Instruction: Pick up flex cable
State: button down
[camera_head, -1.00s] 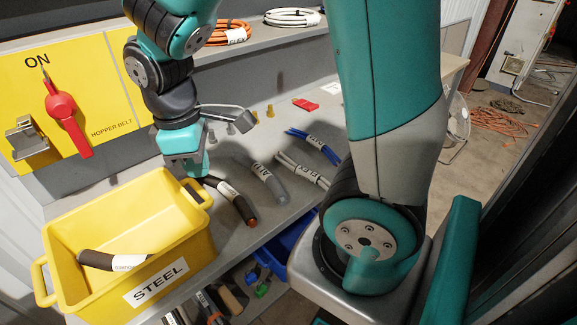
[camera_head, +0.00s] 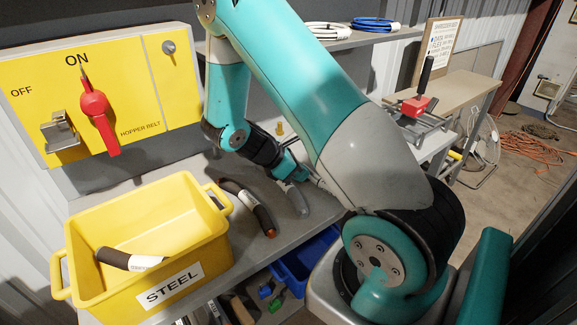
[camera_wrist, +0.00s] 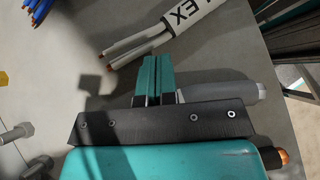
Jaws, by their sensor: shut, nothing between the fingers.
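The flex cable (camera_wrist: 192,17) shows in the wrist view as several pale strands bound by a white sleeve reading "EX". It lies on the grey bench just beyond my fingertips, running from lower left to upper right. My gripper (camera_wrist: 155,82) is shut and empty, apart from the cable in the picture. In the head view my gripper (camera_head: 303,176) is low over the bench, and my arm hides most or all of the flex cable.
Blue wires (camera_wrist: 38,10) lie beyond. A yellow STEEL bin (camera_head: 205,250) holds a dark cable.

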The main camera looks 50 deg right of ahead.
aim_at(318, 177)
jog(key=shift+x, duration=1.25)
jog(key=shift+s+d+r+p, duration=0.2)
jog(key=shift+s+d+p, duration=0.25)
jog(key=shift+d+p, duration=0.2)
jog(key=shift+s+d+f, duration=0.15)
jog(key=shift+d+f, duration=0.05)
jog(key=shift+d, duration=0.05)
jog(key=shift+r, duration=0.1)
